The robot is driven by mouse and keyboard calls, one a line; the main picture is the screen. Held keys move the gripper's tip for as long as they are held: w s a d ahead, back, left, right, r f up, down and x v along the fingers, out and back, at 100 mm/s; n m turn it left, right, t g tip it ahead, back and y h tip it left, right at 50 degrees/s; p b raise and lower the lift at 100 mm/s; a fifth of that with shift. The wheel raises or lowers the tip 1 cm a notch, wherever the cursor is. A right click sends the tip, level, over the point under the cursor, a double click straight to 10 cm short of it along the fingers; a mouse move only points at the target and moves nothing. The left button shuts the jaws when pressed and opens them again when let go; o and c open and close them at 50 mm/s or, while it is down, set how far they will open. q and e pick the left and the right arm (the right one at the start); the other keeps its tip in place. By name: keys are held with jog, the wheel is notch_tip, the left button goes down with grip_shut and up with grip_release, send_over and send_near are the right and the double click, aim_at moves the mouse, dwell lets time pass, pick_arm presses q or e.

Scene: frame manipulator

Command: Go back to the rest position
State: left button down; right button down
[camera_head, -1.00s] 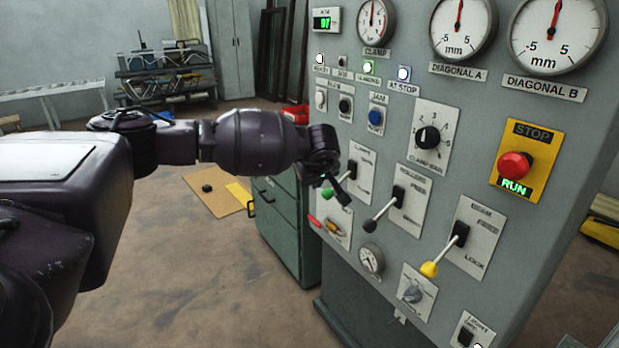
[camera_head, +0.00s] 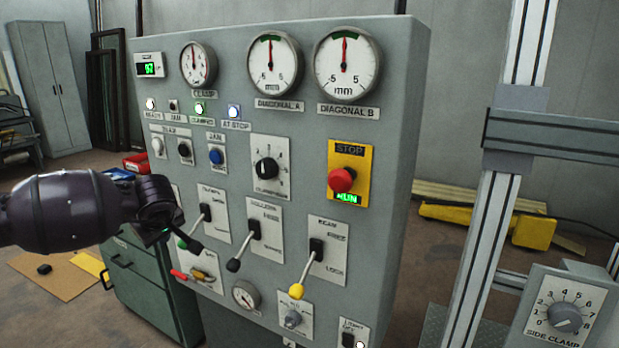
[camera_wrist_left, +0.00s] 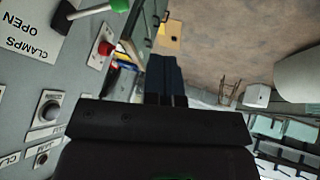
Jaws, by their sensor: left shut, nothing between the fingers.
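My left gripper (camera_head: 180,240) is shut and empty. It hangs at the left edge of the control panel (camera_head: 295,150), in front of the lower left levers. I cannot tell in the head view whether it touches the panel. In the left wrist view the closed fingers (camera_wrist_left: 165,80) point away from the camera, with the green-knobbed lever (camera_wrist_left: 105,8) at the upper left. My right gripper is not in view.
The panel carries a black-knobbed lever (camera_head: 233,264), a yellow-knobbed lever (camera_head: 297,291) and a red stop button (camera_head: 341,180). A green cabinet (camera_head: 150,290) stands at its left. A metal frame post (camera_head: 485,250) and side clamp box (camera_head: 562,312) stand at the right.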

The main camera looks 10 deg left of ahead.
pick_arm(q)
jog(key=s+d+r+n+t+h, duration=0.1)
jog(key=s+d+r+n+h, duration=0.1)
jog(key=d+n+h, duration=0.65)
jog(key=s+d+r+n+t+h, duration=0.1)
jog(key=d+r+n+h, duration=0.3)
jog(key=d, duration=0.8)
jog(key=s+d+r+n+t+h, duration=0.1)
jog(key=s+d+n+h, duration=0.1)
jog(key=d+n+h, duration=0.75)
jog(key=s+a+f+n+t+y, duration=0.5)
jog(key=f+n, duration=0.4)
jog(key=n, duration=0.5)
jog(key=s+a+f+n+t+y, duration=0.25)
jog(key=f+n+y, duration=0.45)
jog(key=f+n, duration=0.5)
jog(key=s+a+f+n+g+y, duration=0.2)
jog(key=s+a+f+n, duration=0.2)
jog(key=s+f, duration=0.4)
jog(key=s+a+f+n+g+y, duration=0.3)
jog(key=s+a+f+n, duration=0.2)
jog(key=s, duration=1.1)
notch_tip(320, 180, down, 4)
jog(key=shift+s+a+r+n, duration=0.15)
jog(key=shift+a+r+n, duration=0.15)
jog(key=shift+n, duration=0.4)
